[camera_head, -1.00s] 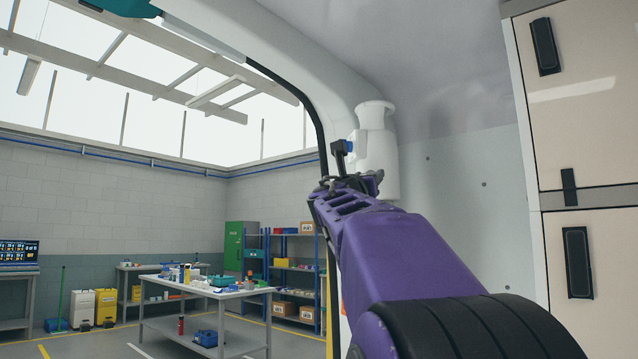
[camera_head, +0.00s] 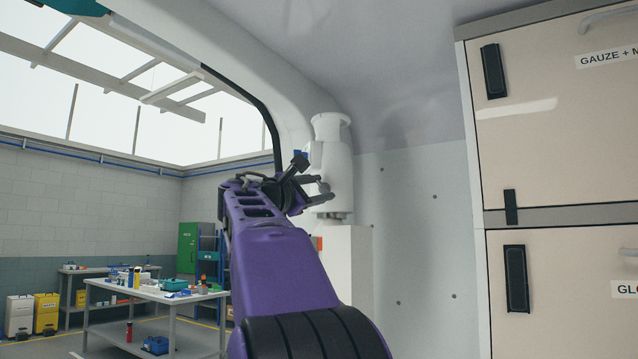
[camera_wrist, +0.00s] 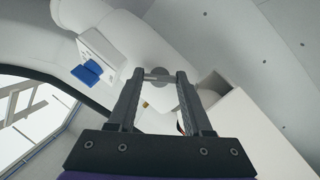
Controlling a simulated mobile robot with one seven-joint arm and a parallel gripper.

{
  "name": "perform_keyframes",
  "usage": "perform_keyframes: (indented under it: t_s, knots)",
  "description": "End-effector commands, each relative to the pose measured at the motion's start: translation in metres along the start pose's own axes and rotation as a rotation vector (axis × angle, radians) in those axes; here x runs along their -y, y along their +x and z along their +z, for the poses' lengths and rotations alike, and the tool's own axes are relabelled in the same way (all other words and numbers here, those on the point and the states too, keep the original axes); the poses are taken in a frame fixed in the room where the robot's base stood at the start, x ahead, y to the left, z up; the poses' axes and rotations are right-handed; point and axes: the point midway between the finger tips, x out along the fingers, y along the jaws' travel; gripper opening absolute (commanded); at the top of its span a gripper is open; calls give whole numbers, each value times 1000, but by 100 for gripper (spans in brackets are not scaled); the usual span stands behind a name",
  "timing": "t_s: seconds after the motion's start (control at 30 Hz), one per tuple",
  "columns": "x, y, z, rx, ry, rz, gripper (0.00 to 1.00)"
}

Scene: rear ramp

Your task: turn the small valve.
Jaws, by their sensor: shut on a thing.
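A white fixture (camera_head: 331,160) with a flared round top stands against the curved wall; a white block with a blue tab (camera_wrist: 87,73) is on its side.
A white box-like pedestal (camera_head: 345,265) stands under the fixture; it also shows close to the right finger in the wrist view (camera_wrist: 245,130). Beige cabinets (camera_head: 560,130) with black latches stand at the right. A workbench (camera_head: 150,291) with several items is far left.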

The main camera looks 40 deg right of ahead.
Motion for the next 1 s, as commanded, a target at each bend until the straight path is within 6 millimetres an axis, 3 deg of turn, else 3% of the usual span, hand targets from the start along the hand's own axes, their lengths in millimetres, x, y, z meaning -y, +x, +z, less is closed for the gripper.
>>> perform_keyframes:
  t_s: [0.5, 1.0]
  knots:
    - [-6, 1, 3, 0, 420, -172, 0]
    - [-4, 1, 2, 0, 601, -248, 0]
